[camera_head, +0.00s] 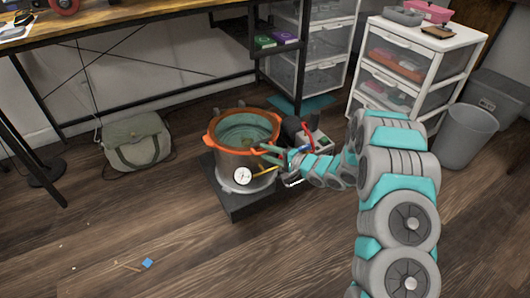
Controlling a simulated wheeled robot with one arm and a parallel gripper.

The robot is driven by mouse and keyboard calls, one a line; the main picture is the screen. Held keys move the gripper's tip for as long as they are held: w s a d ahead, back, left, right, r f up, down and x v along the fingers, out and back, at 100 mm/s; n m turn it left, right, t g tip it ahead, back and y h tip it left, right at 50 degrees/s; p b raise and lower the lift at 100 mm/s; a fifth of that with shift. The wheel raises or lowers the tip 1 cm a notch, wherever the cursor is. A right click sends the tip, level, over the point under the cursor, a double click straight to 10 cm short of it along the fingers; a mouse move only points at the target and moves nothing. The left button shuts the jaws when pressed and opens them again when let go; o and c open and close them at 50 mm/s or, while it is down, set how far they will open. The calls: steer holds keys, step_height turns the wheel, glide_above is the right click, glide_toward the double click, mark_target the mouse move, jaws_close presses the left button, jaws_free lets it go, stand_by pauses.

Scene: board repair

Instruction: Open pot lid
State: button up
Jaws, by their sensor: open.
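A metal pot (232,172) with an orange rim (212,137) stands on a dark low platform. A round gauge (243,176) is on its front. Inside the rim I see a teal-grey round surface (240,131); I cannot tell whether it is a see-through lid or the pot's inside. My gripper (268,154) is open at the right side of the pot, its teal fingers near the orange rim. I cannot tell whether they touch it. My wrist and arm cover part of the equipment to the right of the pot.
A dark box with red parts (297,132) stands close behind my gripper. A desk (120,28) is behind the pot. A white drawer unit (412,72) and a grey bin (466,137) stand at right. A bag (136,142) lies at left. The front-left floor is mostly clear.

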steer(key=shift+w+a+f, duration=0.15)
steer(key=shift+w+a, duration=0.2)
steer(key=shift+a, duration=0.2)
jaws_close()
stand_by(1.1)
